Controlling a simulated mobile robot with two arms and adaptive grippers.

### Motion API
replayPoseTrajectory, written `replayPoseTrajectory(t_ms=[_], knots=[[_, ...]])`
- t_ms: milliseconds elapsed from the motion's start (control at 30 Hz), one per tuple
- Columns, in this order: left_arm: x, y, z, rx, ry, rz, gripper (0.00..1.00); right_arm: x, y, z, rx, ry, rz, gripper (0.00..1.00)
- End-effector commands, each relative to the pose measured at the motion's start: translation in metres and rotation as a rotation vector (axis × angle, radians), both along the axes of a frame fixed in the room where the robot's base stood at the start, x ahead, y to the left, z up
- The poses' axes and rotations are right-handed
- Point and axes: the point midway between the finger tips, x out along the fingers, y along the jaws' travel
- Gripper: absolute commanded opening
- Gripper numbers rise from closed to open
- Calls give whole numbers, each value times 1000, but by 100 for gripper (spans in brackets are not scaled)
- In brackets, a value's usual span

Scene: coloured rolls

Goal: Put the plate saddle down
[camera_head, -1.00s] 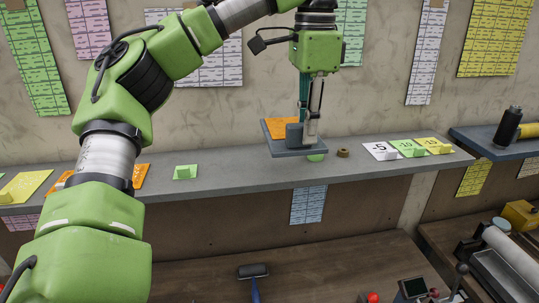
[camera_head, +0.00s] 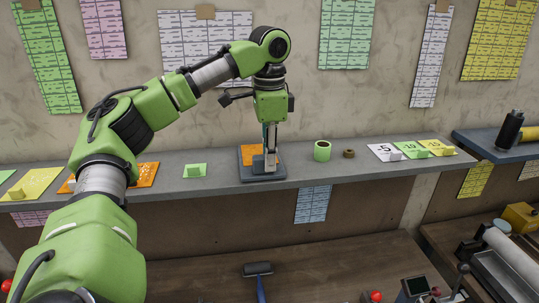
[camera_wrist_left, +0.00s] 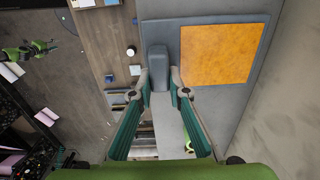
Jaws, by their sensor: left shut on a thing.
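The plate saddle (camera_head: 245,172) is a flat grey plate with an orange sheet on its face and a grey grip block (camera_wrist_left: 158,66). In the left wrist view, the orange sheet (camera_wrist_left: 222,52) lies right of the block. My left gripper (camera_head: 268,168) points down and is shut on the block. The saddle is level at the grey shelf (camera_head: 215,187), close to its front edge. I cannot tell whether it touches the shelf or hangs just above. My right gripper is not in view.
A green roll (camera_head: 322,151) and a small brown roll (camera_head: 348,154) stand right of the saddle. Number cards (camera_head: 384,152) lie further right. A green card with a block (camera_head: 195,170) and an orange sheet (camera_head: 147,175) lie to the left. The wall is close behind.

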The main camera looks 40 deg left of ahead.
Motion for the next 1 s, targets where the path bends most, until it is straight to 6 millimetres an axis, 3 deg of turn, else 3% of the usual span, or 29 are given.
replayPoseTrajectory(t_ms=[100, 333, 367, 400, 433, 833, 1000], knots=[[0, -1, -2, -1, -2, 0, 0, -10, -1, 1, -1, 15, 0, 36], [0, -1, -4, -1, 0, 0, 0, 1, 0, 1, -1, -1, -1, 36], [0, -1, -4, -1, 0, 0, 21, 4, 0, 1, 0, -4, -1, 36], [0, -1, -4, -1, -1, 0, 32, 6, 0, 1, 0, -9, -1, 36], [0, -1, -4, -1, -1, 0, 33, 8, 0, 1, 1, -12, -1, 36], [0, -1, -1, -1, -2, -1, 33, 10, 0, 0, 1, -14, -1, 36], [1, -2, 20, -2, -4, -2, 33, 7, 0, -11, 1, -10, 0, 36]])
